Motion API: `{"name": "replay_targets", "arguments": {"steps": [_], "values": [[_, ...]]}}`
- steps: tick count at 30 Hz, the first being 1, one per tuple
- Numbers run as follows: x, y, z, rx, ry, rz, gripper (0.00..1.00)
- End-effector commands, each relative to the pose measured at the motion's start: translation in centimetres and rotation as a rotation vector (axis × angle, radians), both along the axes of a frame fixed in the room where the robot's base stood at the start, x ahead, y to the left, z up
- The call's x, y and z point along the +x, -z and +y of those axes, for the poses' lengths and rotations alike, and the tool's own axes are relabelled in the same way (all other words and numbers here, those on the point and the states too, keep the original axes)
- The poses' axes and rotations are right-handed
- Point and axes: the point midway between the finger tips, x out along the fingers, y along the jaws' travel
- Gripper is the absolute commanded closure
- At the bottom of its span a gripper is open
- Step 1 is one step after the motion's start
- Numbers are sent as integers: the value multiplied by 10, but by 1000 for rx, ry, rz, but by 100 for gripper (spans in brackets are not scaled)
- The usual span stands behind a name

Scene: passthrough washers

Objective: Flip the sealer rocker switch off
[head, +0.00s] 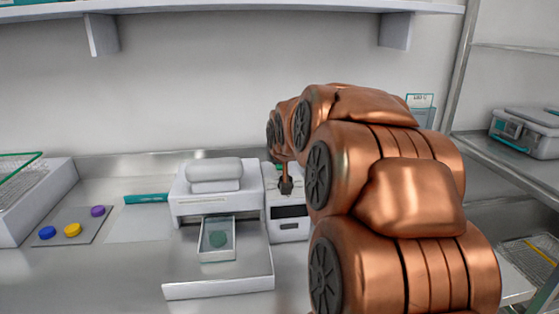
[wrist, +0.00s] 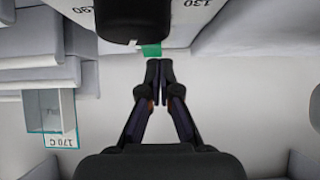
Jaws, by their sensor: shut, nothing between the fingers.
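The white sealer (head: 208,190) stands on the steel counter, with a control box (head: 288,231) at its right side. My gripper (head: 286,187) points down just over the top of that box. In the wrist view my gripper (wrist: 158,66) is shut and empty, its fingertips together. A small green part (wrist: 151,50), apparently the rocker switch, shows just beyond the fingertips. Beside it is a black dial (wrist: 133,20) with numbers around it. I cannot tell whether the fingertips touch the green part, or which way it is tipped.
My arm hides much of the right side. Coloured discs lie on a grey mat (head: 70,238) at left.

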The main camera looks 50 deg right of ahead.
Motion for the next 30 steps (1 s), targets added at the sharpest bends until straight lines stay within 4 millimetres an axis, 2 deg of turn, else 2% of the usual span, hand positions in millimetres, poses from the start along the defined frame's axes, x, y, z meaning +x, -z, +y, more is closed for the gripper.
{"name": "replay_targets", "arguments": {"steps": [7, 21, 30], "values": [[-3, -39, 6, -2, -5, -2, 100], [-52, -77, 42, -3, -3, -6, 100], [-68, -90, 54, -1, -3, -3, 100]]}}
